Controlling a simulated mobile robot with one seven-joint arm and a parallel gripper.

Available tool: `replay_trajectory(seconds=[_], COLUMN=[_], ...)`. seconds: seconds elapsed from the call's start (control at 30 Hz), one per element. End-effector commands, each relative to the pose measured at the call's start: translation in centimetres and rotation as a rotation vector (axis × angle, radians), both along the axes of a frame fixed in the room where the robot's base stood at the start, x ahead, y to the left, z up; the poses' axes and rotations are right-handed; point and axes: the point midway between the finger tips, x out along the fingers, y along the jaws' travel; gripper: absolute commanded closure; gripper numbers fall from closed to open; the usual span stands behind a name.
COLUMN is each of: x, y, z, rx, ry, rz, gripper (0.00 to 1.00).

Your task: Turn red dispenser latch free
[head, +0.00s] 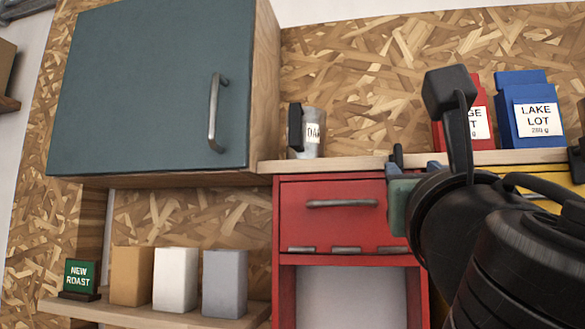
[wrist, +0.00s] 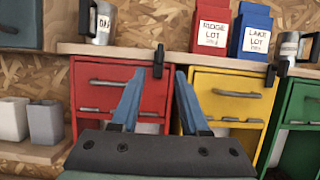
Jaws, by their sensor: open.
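The red dispenser (head: 330,228) has a grey handle bar and hangs under a wooden shelf; it also shows in the wrist view (wrist: 95,72). Its small black latch (wrist: 158,62) stands upright at the shelf edge by the dispenser's top right corner. In the head view the latch (head: 397,156) is partly hidden behind my gripper. My gripper (wrist: 157,78) is open and empty, its blue fingers pointing at the dispenser. In the wrist view the latch appears between and just beyond the fingertips. I cannot tell the exact gap in depth.
A yellow dispenser (wrist: 228,92) with its own black latch (wrist: 272,74) and a green dispenser (wrist: 298,105) are to the right. A metal mug (head: 312,133), a red bag (wrist: 211,30) and a blue bag (head: 530,110) stand on the shelf (head: 365,162). A teal cabinet (head: 140,90) is at left.

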Motion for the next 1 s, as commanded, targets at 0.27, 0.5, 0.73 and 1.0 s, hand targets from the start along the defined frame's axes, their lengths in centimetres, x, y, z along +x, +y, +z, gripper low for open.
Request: replay_trajectory(seconds=[0.27,0.5,0.73,1.0], x=[4.3,8.4,10.6,11.1], y=[-1.1,-2.3,-2.9,-3.1], z=[2.5,4.2,4.8,4.7], rx=[0.006,0.006,0.005,0.003], ry=[0.000,-0.002,-0.003,-0.003], rz=[0.005,0.006,0.007,0.006], gripper=[0.55,0.55,0.55,0.55])
